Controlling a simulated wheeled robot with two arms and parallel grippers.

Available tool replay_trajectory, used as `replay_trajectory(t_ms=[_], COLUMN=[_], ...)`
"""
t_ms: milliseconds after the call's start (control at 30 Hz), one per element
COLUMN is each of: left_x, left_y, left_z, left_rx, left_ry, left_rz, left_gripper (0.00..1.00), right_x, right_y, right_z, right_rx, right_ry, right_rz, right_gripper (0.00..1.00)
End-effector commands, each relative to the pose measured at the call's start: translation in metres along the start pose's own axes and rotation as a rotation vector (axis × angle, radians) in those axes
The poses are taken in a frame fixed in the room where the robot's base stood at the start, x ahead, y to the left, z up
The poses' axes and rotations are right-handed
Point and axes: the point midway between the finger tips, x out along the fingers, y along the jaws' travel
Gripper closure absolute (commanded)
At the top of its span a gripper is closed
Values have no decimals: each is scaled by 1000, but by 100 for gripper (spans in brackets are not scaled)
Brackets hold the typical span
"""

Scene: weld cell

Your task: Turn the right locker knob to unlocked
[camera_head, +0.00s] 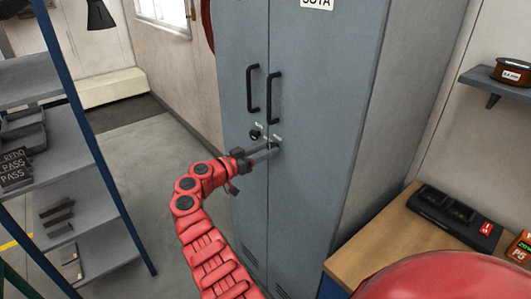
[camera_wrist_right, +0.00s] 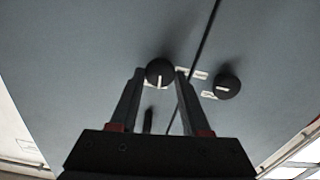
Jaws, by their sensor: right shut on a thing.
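The grey locker (camera_head: 318,150) has two doors with a dark seam between them. The right locker knob (camera_wrist_right: 160,72) is round and black, with a white pointer line that runs up and down in the right wrist view. My right gripper (camera_wrist_right: 160,78) is shut on it, one finger on each side. In the head view the gripper (camera_head: 271,150) reaches the right door and mostly hides this knob. The left locker knob (camera_wrist_right: 227,87) has a roughly level pointer line in the wrist view; in the head view it (camera_head: 255,134) is uncovered. My left gripper is not in view.
Two black door handles (camera_head: 273,97) stick out just above the knobs. A blue-framed shelf rack (camera_head: 95,190) stands at the left. A wooden bench (camera_head: 405,235) with a black charger (camera_head: 452,217) is at the right. Open floor (camera_head: 165,170) lies between rack and locker.

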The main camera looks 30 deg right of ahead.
Motion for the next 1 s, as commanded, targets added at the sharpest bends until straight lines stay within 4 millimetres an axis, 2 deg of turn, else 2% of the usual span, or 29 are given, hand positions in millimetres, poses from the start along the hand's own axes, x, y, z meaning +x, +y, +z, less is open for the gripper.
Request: replay_trajectory(t_ms=[100, 400, 667, 1000], left_x=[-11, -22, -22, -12], left_y=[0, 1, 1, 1], left_z=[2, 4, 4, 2], left_rx=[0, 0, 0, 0], left_ry=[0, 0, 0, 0], left_rz=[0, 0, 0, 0], left_gripper=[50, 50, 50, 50], right_x=[0, 0, 0, 0], right_y=[-1, -2, -2, -3], right_z=[3, 0, -1, -2], right_rx=[-88, -369, -619, -944], right_ry=[1, 1, 2, 2], right_rz=[1, 1, 1, 0], right_gripper=[100, 100, 100, 100])
